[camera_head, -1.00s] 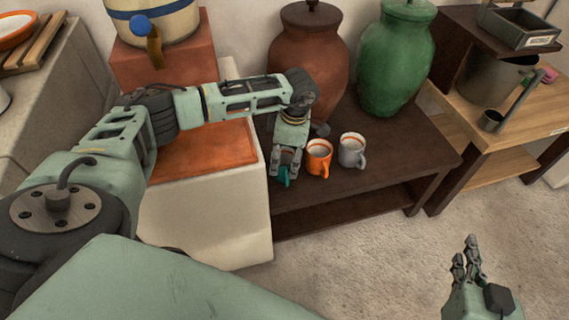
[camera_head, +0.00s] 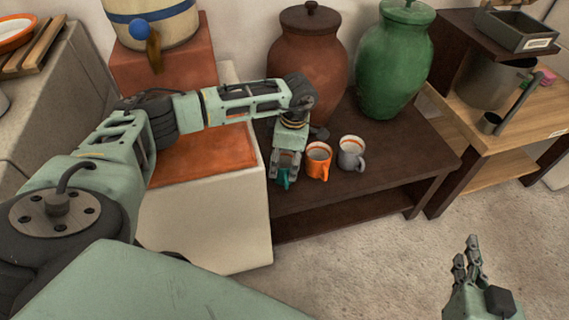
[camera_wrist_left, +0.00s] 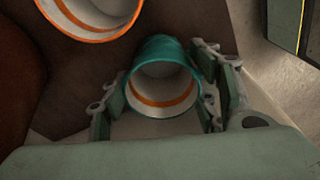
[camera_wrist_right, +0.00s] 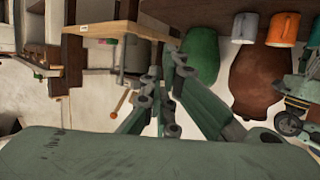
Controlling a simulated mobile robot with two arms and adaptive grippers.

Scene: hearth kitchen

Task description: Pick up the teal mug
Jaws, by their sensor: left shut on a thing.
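The teal mug (camera_head: 284,178) is at the left front end of the dark wooden table, mostly hidden by my left gripper (camera_head: 285,172) in the head view. In the left wrist view the teal mug (camera_wrist_left: 162,75) shows its open mouth with an orange band inside. The fingers of my left gripper (camera_wrist_left: 160,108) lie on both sides of it, shut on it. I cannot tell whether it is clear of the table.
An orange mug (camera_head: 318,160) stands close to the right of the teal mug, and a grey mug (camera_head: 351,153) beyond it. A brown jar (camera_head: 308,60) and a green jar (camera_head: 394,60) stand behind on the dark table (camera_head: 400,150). A white block (camera_head: 215,205) is at the left.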

